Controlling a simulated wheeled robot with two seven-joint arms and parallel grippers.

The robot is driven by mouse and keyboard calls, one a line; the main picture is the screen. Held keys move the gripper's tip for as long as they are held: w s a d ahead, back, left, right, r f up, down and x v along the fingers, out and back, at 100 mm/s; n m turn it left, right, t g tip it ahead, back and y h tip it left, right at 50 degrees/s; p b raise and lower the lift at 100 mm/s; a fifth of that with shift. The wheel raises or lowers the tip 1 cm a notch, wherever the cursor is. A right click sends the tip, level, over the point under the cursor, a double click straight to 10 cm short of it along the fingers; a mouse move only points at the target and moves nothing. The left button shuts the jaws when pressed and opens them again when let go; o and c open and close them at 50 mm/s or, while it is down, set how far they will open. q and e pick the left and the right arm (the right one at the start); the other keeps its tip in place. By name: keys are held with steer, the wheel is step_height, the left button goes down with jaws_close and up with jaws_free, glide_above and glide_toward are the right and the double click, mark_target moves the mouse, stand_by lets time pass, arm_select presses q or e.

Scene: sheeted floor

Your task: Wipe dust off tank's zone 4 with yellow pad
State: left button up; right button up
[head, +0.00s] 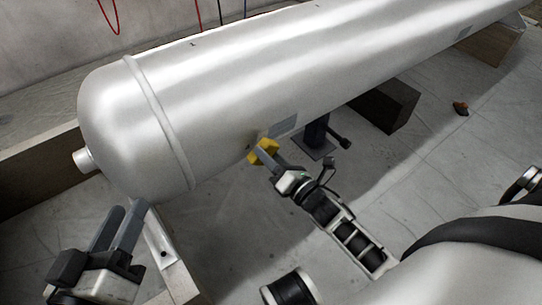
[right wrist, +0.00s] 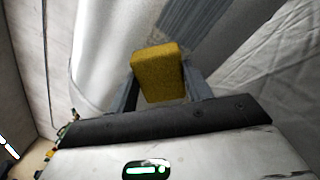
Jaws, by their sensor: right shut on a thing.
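The tank (head: 240,80) is a long silver cylinder lying across the head view. A grey patch (head: 283,126) lies on its lower near side; it also shows as a streaked grey patch in the right wrist view (right wrist: 200,25). No zone number is readable. My right gripper (head: 266,156) is shut on the yellow pad (head: 262,150), which is at the tank's lower side, just left of the grey patch. The pad stands between the fingers in the right wrist view (right wrist: 158,73); whether it touches the tank is unclear. My left gripper (head: 122,226) is open and empty, below the tank's rounded end.
Dark support blocks (head: 388,105) and a black stand (head: 316,138) are under the tank. A wooden beam (head: 40,170) is at left, and a pale metal frame piece (head: 165,250) is beside my left gripper. A small brown object (head: 460,107) lies on the sheeted floor, otherwise mostly clear at right.

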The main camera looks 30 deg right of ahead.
mark_target(269, 135)
steer(key=shift+x, duration=0.95)
stand_by(0.3)
steer(key=shift+d, duration=0.15)
steer(key=d, duration=0.2)
steer(key=d+b, duration=0.1)
steer(key=shift+w+d, duration=0.35)
steer(key=shift+d, duration=0.05)
